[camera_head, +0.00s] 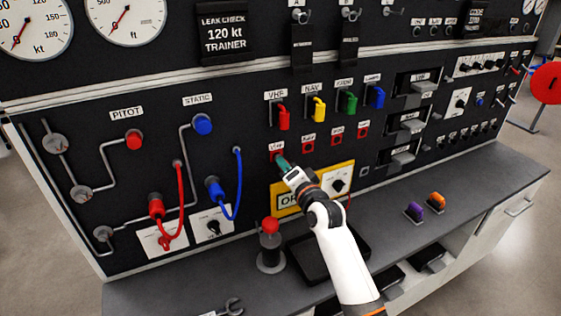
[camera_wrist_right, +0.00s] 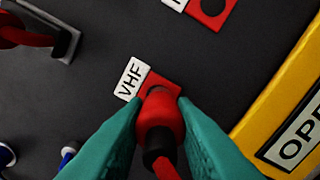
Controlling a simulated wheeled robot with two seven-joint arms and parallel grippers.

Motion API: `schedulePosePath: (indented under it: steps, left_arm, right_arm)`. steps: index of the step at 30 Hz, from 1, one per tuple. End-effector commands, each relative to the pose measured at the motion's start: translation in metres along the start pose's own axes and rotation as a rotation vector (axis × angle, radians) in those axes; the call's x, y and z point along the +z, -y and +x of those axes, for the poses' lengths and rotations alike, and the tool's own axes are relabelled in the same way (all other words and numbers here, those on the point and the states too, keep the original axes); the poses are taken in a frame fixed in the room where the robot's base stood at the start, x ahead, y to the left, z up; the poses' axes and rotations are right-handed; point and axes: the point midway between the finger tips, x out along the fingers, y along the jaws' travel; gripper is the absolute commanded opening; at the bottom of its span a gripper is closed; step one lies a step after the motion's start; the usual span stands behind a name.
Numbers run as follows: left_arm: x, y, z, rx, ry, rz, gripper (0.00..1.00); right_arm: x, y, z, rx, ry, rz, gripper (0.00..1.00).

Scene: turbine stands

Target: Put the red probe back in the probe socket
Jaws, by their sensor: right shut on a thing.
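The red probe (camera_wrist_right: 160,125) has a black collar and a red cable running down out of view. My right gripper (camera_head: 282,162) is shut on it; its teal fingers stand either side of the probe in the wrist view (camera_wrist_right: 158,128). The probe's front end is at the red socket plate (camera_wrist_right: 151,86) labelled VHF, overlapping its lower part. I cannot tell whether the tip is inside the hole. In the head view the fingers and hand mostly hide the probe. My left gripper is not in view.
A yellow-framed panel (camera_head: 341,167) lies just right of and below the hand. More red sockets (camera_head: 308,145) run to the right, with coloured levers (camera_head: 318,108) above. A red-knobbed post (camera_head: 269,240) and a black tray (camera_head: 308,262) stand on the bench below.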

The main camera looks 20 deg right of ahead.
Motion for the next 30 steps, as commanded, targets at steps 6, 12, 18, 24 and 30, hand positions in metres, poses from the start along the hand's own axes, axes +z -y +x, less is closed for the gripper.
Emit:
schedulePosePath:
  steps: [6, 12, 18, 24, 30]
  left_arm:
    - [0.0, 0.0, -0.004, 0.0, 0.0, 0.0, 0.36]
    - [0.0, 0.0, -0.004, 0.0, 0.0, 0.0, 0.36]
    - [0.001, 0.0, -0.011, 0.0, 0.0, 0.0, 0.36]
    - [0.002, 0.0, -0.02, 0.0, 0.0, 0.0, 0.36]
    - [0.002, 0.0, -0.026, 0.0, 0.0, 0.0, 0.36]
  right_arm:
    - [0.001, -0.001, -0.006, 0.002, 0.002, 0.0, 0.0]
    - [0.001, -0.001, -0.007, 0.002, 0.002, 0.0, 0.0]
    - [0.002, -0.002, -0.014, 0.001, 0.001, 0.0, 0.0]
    - [0.002, -0.003, -0.026, 0.001, 0.001, 0.0, 0.0]
    - [0.001, -0.002, -0.036, 0.002, 0.002, 0.001, 0.0]
